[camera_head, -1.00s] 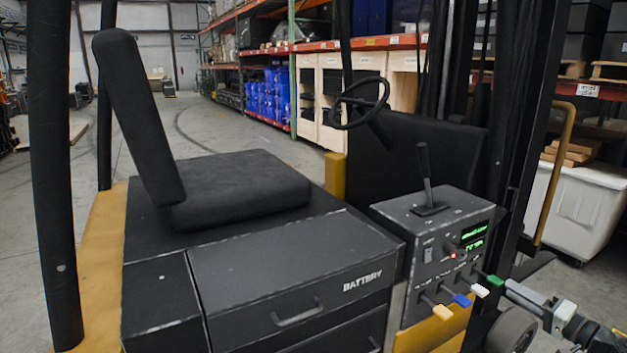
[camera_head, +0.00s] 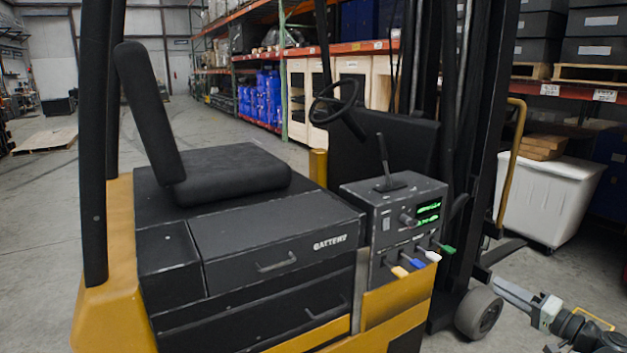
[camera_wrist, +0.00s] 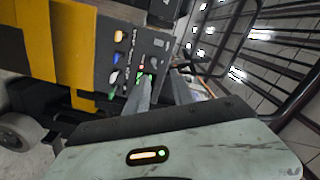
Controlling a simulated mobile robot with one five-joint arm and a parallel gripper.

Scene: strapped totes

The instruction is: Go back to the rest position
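The rest position itself is not marked in any view. My gripper (camera_head: 497,283) shows at the lower right of the head view, at the end of my arm, pointing left toward the forklift's front wheel and apart from the lever panel. In the wrist view its two grey fingers (camera_wrist: 163,86) stand apart with nothing held between them. The forklift's control panel (camera_head: 388,216) carries a row of coloured levers: orange, blue, white and green (camera_head: 444,248). The wrist view shows this panel (camera_wrist: 120,62) beyond the fingertips.
The forklift has a black seat (camera_head: 225,175), a steering wheel (camera_head: 335,101), a battery drawer (camera_head: 275,237) and a front wheel (camera_head: 479,312) near my gripper. A white bin (camera_head: 550,200) stands behind at right. Open concrete floor (camera_head: 45,220) lies at left.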

